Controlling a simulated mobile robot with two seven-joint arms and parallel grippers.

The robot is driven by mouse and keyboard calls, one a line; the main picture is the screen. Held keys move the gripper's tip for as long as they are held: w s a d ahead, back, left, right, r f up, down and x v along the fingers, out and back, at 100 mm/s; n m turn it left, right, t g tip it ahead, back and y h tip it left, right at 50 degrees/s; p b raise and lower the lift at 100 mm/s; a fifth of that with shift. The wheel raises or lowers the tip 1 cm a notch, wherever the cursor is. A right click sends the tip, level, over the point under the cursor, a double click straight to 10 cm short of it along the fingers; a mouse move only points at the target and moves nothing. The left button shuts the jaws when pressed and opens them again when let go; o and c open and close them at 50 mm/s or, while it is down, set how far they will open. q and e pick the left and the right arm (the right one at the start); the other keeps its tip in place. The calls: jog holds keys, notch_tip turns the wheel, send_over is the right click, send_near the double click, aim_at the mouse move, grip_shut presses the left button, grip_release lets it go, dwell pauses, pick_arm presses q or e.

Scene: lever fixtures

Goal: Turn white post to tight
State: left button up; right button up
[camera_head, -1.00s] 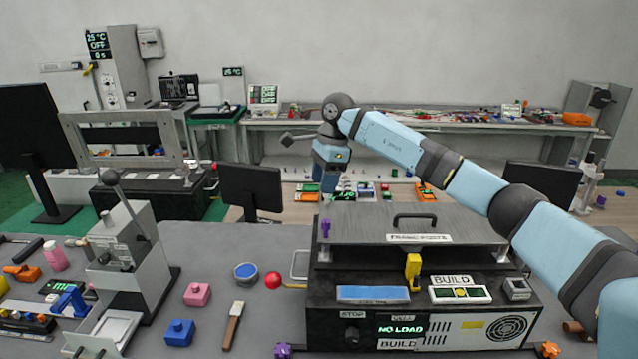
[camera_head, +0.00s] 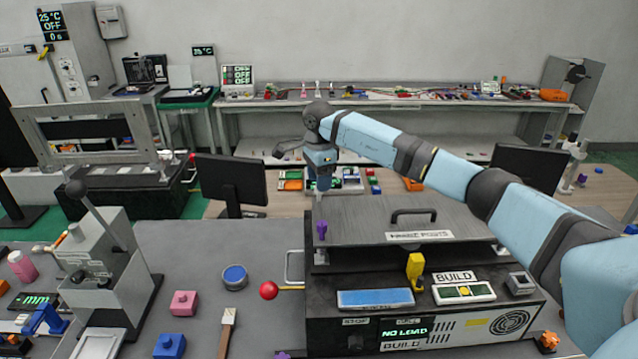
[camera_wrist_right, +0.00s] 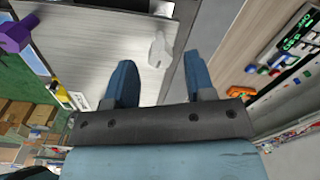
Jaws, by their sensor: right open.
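The white post (camera_wrist_right: 158,50) shows in the right wrist view as a small pale, notched piece standing on the grey metal plate (camera_wrist_right: 95,45). My right gripper (camera_wrist_right: 160,75) is open, its two blue fingers apart. In that picture the post lies just ahead of the gap between the fingertips, and nothing is held. In the head view my right gripper (camera_head: 321,185) hangs over the far left corner of the plate (camera_head: 370,222) on the black box. The post is hard to make out there. My left gripper is not in view.
A purple post (camera_head: 321,229) stands near the plate's left edge, and a yellow lever (camera_head: 415,270) at its front. A dark handle (camera_head: 413,214) rises from the plate. A grey lever fixture (camera_head: 105,245) stands left; a red ball (camera_head: 268,290) is beside the box.

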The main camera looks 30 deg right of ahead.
aim_at(319, 201)
notch_tip(319, 201, down, 2)
jog(key=shift+f, duration=0.4)
grip_shut()
